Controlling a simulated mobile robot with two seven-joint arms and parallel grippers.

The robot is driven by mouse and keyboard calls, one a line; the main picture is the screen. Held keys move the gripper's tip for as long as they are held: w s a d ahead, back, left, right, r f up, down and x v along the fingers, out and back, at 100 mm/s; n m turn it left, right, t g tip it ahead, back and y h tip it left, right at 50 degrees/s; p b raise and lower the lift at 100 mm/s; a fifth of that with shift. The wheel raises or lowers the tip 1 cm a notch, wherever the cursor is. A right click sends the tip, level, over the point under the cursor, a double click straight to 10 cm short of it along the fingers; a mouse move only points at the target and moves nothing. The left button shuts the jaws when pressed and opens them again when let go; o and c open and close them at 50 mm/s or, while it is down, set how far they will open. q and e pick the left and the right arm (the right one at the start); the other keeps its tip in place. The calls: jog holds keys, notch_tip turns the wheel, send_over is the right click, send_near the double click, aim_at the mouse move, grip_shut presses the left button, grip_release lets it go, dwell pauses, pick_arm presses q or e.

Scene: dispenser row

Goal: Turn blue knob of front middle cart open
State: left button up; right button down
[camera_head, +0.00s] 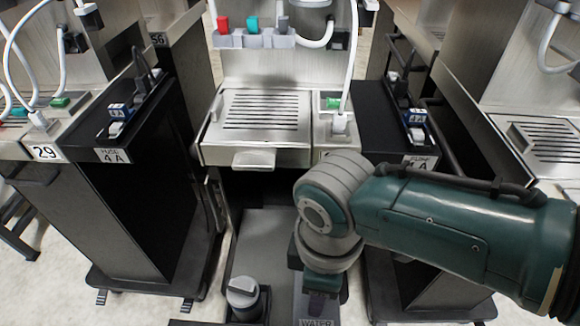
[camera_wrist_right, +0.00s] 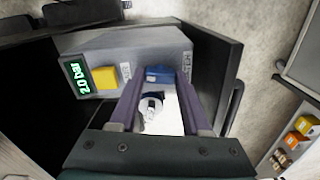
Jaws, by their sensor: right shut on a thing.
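In the right wrist view, a grey box (camera_wrist_right: 118,50) carries a green "2.0 bar" display (camera_wrist_right: 77,78), a yellow button (camera_wrist_right: 105,78) and the blue knob (camera_wrist_right: 158,74). The two fingers of my right gripper (camera_wrist_right: 161,80) stand on either side of the blue knob, shut on it. How far the knob is turned I cannot tell. In the head view, my right gripper (camera_head: 320,284) points down low in the middle, above a grey surface marked "WATER" (camera_head: 317,322). My wrist hides the knob there. My left gripper is not in view.
A steel machine with a slotted tray (camera_head: 265,110) stands behind my wrist. Dark cabinets (camera_head: 150,170) flank it on the left and right. A grey-topped cylinder (camera_head: 243,290) stands left of my gripper. In the wrist view, orange items (camera_wrist_right: 303,125) sit on a rack at right.

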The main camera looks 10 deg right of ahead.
jog(key=shift+n, duration=0.8)
jog(key=shift+c, duration=1.8)
grip_release()
notch_tip(320, 180, up, 10)
jog(key=p, duration=0.4)
jog(key=shift+p, duration=0.3)
